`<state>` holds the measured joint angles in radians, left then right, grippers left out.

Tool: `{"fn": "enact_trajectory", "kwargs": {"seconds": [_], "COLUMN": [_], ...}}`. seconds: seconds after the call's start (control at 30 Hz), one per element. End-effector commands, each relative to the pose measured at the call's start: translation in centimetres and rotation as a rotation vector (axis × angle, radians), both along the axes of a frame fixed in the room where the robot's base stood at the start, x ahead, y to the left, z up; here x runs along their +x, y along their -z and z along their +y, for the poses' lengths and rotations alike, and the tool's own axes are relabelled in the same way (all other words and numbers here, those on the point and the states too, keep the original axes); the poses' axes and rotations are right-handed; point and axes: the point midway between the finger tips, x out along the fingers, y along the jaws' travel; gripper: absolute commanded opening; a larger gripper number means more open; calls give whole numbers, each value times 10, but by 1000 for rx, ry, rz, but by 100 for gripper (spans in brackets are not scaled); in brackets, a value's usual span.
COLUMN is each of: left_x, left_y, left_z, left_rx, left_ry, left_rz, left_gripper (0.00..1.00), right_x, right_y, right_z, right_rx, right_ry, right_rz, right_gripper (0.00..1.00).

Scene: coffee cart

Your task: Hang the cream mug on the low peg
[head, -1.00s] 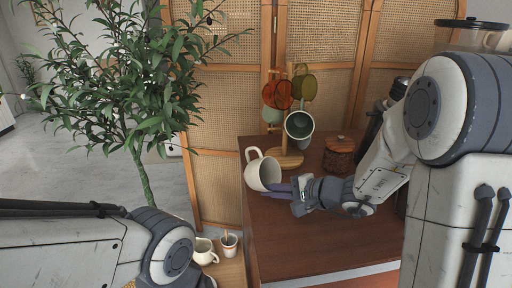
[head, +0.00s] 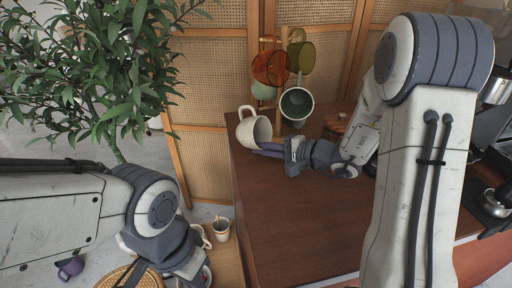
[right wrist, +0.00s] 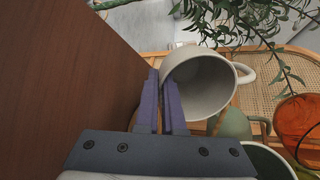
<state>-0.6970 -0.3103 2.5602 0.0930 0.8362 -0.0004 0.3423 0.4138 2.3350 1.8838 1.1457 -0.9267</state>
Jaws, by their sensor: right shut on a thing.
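The cream mug (head: 247,128) is held at its rim by my right gripper (head: 268,150), which is shut on the mug wall. The mug is tilted, its mouth towards the gripper and its handle up and to the left. In the right wrist view the fingers (right wrist: 162,105) grip the left side of the mug (right wrist: 198,82), handle to the right. The wooden mug stand (head: 281,110) is just right of the mug, mostly hidden behind hanging mugs; I cannot make out the low peg. My left wrist (head: 185,252) is at the bottom left, its fingertips not distinguishable.
An orange glass mug (head: 270,68), an olive one (head: 301,56) and a green mug (head: 297,104) crowd the stand. A wooden-lidded jar (head: 336,122) stands right of it. A leafy plant (head: 95,70) is left. The brown counter (head: 290,220) is clear in front.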

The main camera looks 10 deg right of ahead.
Motion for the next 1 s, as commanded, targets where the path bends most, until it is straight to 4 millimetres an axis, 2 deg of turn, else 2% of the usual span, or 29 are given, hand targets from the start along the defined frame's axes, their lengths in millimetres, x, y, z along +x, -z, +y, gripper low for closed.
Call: {"fn": "enact_trajectory", "kwargs": {"seconds": [0.87, 1.0], "left_x": [0, 0], "left_y": [-33, -20], "left_z": [0, 0], "left_rx": [0, 0], "left_ry": [0, 0], "left_rz": [0, 0], "left_gripper": [0, 0], "right_x": [34, 39], "right_y": [9, 16], "right_z": [-51, -58], "right_rx": [1, -1], "right_ry": [1, 2], "right_rz": [-1, -4], "right_gripper": [0, 0]}}
